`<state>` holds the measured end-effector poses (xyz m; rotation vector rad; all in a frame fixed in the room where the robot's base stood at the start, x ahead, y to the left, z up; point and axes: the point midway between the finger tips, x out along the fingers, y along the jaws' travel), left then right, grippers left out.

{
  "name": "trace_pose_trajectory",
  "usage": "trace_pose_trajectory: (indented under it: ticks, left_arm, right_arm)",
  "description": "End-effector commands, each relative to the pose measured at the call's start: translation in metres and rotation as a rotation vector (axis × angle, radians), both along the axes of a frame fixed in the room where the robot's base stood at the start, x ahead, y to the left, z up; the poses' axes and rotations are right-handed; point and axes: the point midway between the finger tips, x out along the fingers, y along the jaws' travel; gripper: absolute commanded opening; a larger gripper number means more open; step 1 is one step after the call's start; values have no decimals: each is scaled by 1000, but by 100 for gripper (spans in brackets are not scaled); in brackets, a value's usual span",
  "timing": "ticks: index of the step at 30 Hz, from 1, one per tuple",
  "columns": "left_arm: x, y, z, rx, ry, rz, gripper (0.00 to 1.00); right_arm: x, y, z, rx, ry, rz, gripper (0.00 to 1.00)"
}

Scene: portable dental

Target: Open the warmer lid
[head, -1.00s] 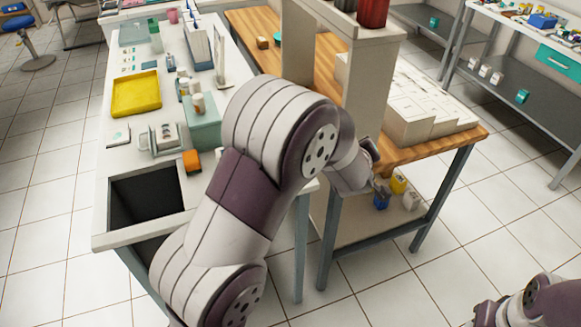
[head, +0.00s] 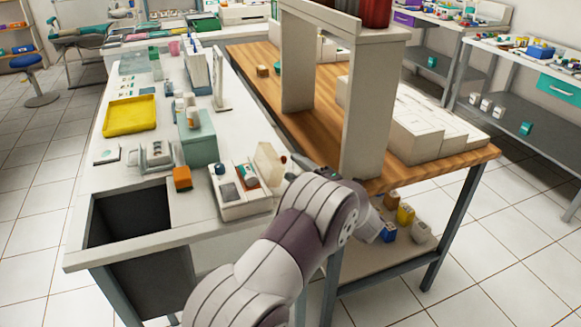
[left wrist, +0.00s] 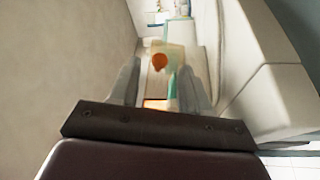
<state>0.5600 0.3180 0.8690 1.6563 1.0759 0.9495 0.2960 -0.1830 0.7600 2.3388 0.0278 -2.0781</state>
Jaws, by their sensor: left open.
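The warmer (head: 229,203) is a low white box near the right edge of the white counter, with dark and coloured items in its open top. Its lid (head: 268,163) is a cream, see-through panel standing upright, slightly tilted, at the box's right side. A red-orange knob (head: 283,159) is on the lid's face away from the box. My left gripper (head: 291,166) is beside the knob, partly hidden by its own wrist. In the left wrist view the left gripper (left wrist: 158,88) is open, with the knob (left wrist: 159,62) ahead between the fingers; contact is unclear. My right gripper is not seen.
A wooden table (head: 322,140) with a tall cream stand (head: 367,110) is close on the arm's right. An orange block (head: 182,178), a green box (head: 199,139) and a yellow tray (head: 129,113) are on the counter. A dark open bin (head: 130,215) is at its front.

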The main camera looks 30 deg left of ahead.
Motion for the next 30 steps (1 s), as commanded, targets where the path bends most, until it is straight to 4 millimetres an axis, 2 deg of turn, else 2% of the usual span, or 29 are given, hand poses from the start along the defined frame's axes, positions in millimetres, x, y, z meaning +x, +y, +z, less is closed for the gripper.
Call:
trace_pose_trajectory:
  ticks: [3, 6, 14, 17, 18, 19, 24, 30]
  left_arm:
    - [6, 17, 1, -1, 0, 1, 47]
    - [8, 24, 2, 1, 1, 1, 47]
    - [9, 26, 3, 0, 2, -1, 47]
    - [9, 25, 3, 0, 1, -1, 18]
    - [9, 25, 3, 0, 2, -1, 5]
    - [9, 25, 3, 0, 2, -1, 0]
    - [8, 26, 4, -16, -18, -1, 0]
    - [1, 32, 20, -192, -228, -2, 0]
  right_arm:
    - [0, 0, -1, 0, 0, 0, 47]
    - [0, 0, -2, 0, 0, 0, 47]
    - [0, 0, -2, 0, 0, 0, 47]
    - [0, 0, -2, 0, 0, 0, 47]
    - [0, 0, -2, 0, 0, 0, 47]
    - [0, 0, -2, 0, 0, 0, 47]
    - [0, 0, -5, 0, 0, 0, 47]
    - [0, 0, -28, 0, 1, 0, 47]
